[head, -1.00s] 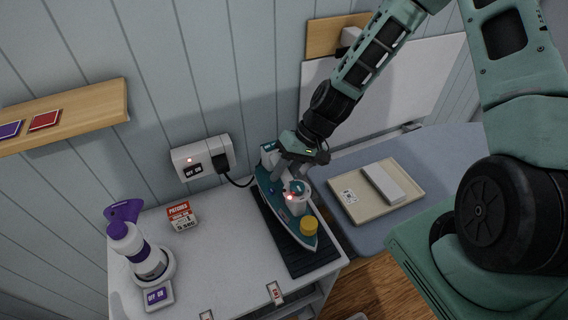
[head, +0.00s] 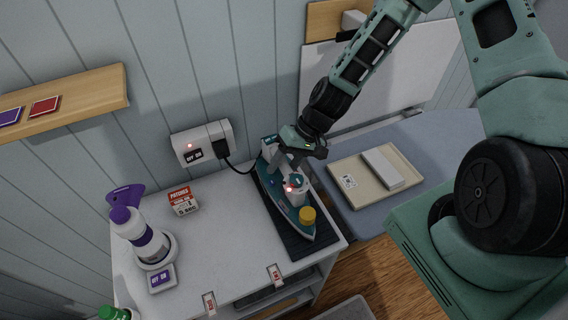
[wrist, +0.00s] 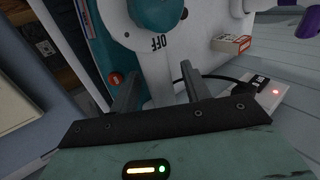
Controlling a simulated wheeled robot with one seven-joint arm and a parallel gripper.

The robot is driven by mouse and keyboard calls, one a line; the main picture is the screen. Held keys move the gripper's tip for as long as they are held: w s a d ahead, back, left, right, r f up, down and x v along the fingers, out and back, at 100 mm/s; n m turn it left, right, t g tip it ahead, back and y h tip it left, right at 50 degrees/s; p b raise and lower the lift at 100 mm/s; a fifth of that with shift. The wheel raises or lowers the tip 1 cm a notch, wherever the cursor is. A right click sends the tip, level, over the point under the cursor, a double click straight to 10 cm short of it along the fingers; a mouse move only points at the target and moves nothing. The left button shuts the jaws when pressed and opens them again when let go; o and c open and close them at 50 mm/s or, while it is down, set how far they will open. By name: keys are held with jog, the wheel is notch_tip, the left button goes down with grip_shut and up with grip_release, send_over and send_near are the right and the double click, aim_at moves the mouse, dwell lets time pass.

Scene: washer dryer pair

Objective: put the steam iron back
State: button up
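The steam iron (head: 288,190), teal and white with a yellow cap and a small red light, lies flat on a dark ribbed mat (head: 295,248) on the white cabinet top. My gripper (head: 287,165) reaches down over its handle. In the wrist view, my gripper's two fingers (wrist: 158,82) stand on either side of the white handle (wrist: 160,92), with a narrow gap seeming to show beside it. The iron's dial marked OFF (wrist: 158,40) is just beyond. Actual finger contact is hard to see in the head view.
A wall socket (head: 203,143) with a black plug and cord is behind the iron. A purple-and-white spray bottle (head: 142,235) and a red-and-white box (head: 183,200) stand to the left. A beige tray (head: 353,190) lies on the blue-grey board at right. A wooden shelf (head: 85,103) juts out at upper left.

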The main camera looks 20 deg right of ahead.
jog(key=shift+r, duration=0.25)
jog(key=b+v, duration=0.2)
jog(key=v, duration=0.4)
jog(key=shift+d, duration=0.1)
jog(key=s+a+r+n+h, duration=0.3)
jog(key=s+a+r, duration=0.2)
jog(key=s+r, duration=0.3)
jog(key=s+a+r+n+h, duration=0.3)
jog(key=s+r, duration=0.5)
jog(key=s, duration=0.4)
jog(key=shift+a+r+n, duration=0.4)
jog(key=shift+a+n, duration=0.4)
jog(key=shift+a, duration=0.15)
jog(key=shift+s, duration=0.1)
